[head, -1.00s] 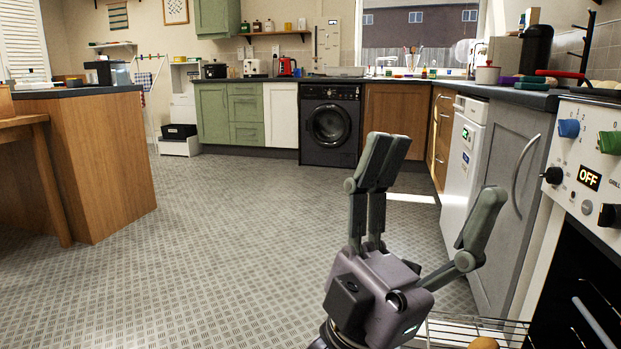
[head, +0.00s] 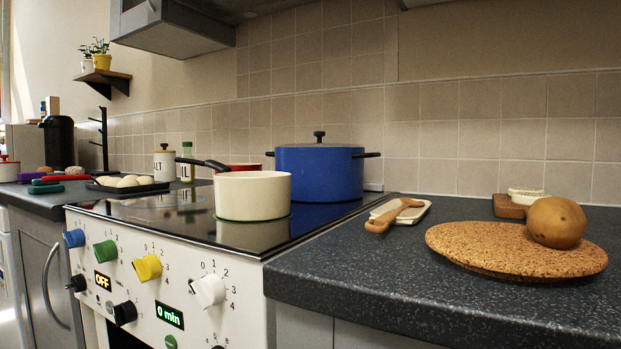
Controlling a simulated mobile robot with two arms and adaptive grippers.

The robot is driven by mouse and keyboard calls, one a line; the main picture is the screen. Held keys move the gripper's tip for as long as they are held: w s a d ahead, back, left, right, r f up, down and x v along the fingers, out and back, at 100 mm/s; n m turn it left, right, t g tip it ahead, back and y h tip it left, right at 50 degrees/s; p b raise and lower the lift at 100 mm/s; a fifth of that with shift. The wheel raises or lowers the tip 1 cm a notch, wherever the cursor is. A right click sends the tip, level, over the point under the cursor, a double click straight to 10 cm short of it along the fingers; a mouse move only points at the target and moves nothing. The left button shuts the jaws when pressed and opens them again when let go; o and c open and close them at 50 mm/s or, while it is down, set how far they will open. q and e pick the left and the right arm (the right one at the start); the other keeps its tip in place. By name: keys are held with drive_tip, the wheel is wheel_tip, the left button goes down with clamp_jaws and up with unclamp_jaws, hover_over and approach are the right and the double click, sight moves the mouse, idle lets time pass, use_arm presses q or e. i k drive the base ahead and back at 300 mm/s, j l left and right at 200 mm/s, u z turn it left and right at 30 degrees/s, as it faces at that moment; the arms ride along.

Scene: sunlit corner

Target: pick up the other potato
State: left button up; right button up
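A brown potato (head: 556,222) rests on a round cork mat (head: 470,247) on the dark worktop at the right. Its whole near side shows, and nothing touches it from above. Neither of my grippers shows in the head view now, so I cannot see how either stands to the potato.
A cream saucepan (head: 253,197) and a blue lidded pot (head: 319,172) stand on the hob left of the mat. A wooden-handled utensil (head: 395,215) lies on a white rest. A small brush-like item (head: 520,201) is behind the mat. The worktop's front strip (head: 400,280) is clear.

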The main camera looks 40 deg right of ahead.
sight(554, 223)
drive_tip(key=k+j+z, duration=0.25)
drive_tip(key=k, duration=0.35)
drive_tip(key=l+z, duration=0.1)
drive_tip(key=z, duration=1.55)
